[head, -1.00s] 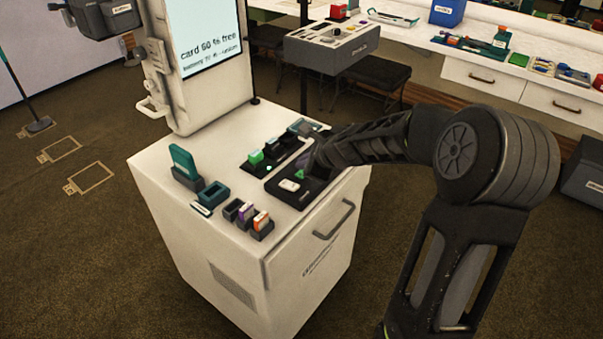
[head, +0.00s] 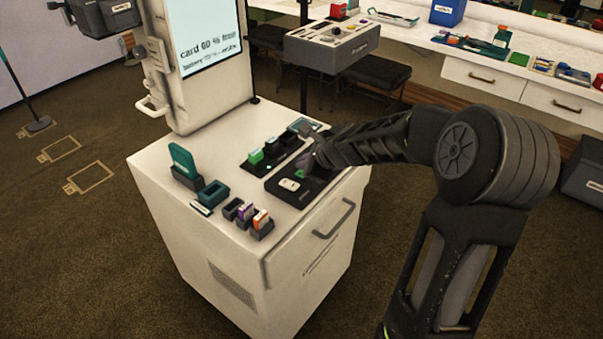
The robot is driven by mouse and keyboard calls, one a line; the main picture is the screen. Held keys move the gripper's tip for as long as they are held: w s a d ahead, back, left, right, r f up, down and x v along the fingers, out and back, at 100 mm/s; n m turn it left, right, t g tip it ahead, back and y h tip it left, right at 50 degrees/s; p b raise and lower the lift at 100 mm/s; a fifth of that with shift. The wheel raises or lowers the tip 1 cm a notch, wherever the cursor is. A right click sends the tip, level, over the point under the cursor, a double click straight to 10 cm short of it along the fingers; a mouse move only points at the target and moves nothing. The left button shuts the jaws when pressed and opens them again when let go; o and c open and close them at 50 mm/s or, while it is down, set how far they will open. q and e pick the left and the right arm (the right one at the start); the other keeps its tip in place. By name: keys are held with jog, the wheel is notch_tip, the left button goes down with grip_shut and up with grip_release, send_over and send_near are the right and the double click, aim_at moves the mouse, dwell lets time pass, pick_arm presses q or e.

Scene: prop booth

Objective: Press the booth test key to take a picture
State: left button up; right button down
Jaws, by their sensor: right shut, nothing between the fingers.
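The booth's white cabinet (head: 240,275) has a black key panel (head: 273,190) on its top near the right edge. A white key (head: 289,185) on the panel is in plain view. My right gripper (head: 303,170) points down at the panel, just behind the white key, and is shut with nothing held. Its fingertips are by a small green mark, which they partly cover. I cannot tell whether they touch a key. The booth screen (head: 205,35) reads "card 60 % free" with a smaller battery line. My left gripper is out of view.
On the cabinet top stand a teal block in a holder (head: 184,163), a teal tray (head: 213,192), small coloured blocks in dark holders (head: 261,222) and a dark strip with a green block (head: 256,156). A white counter (head: 420,45) stands behind.

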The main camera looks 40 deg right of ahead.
jog(key=shift+f+b, duration=0.45)
jog(key=shift+f, duration=0.15)
dwell(0.6)
dwell(0.3)
jog(key=shift+r+p, duration=0.8)
jog(key=shift+p, duration=0.05)
notch_tip(320, 180, up, 5)
jog(key=p, duration=0.5)
dwell(0.7)
